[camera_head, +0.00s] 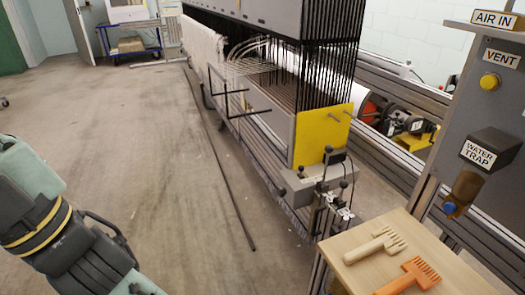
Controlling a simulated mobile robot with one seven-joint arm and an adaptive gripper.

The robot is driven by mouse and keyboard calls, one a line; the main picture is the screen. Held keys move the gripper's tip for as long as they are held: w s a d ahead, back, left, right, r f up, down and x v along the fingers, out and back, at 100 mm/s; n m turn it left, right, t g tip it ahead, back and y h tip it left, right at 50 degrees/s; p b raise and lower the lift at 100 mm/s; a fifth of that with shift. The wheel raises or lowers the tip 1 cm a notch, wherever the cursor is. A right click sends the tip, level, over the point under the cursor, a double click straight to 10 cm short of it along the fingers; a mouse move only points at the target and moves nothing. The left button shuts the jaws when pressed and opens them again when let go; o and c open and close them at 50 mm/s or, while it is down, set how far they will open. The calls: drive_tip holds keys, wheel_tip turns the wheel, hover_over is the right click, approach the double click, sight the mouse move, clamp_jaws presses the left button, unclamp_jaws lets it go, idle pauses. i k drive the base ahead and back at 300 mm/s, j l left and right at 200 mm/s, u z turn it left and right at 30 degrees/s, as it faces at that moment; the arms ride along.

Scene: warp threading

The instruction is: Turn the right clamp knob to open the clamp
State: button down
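At the near end of the loom, below a yellow end plate (322,136), is a small metal clamp assembly (328,205) with several small dark ball-ended knobs or levers. One dark knob (328,150) stands up at the top, and another (343,184) sits lower and to the right. They are small, and I cannot tell which one is the right clamp knob or whether the clamp is open. Part of my arm (85,262) shows at the lower left, well apart from the clamp across open floor. My fingertips do not show.
A wooden shelf (385,262) at the lower right holds a cream comb (375,246) and an orange comb (412,276). A grey panel with a water trap (490,150) rises at the right. A dark rod (222,175) lies along the floor left of the loom. The left floor is clear.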

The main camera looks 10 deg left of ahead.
sight(281, 191)
drive_tip(key=i+j+u, duration=0.2)
drive_tip(key=i, duration=0.25)
drive_tip(key=i+j+u, duration=0.1)
drive_tip(key=i+u, duration=0.15)
drive_tip(key=i, duration=0.25)
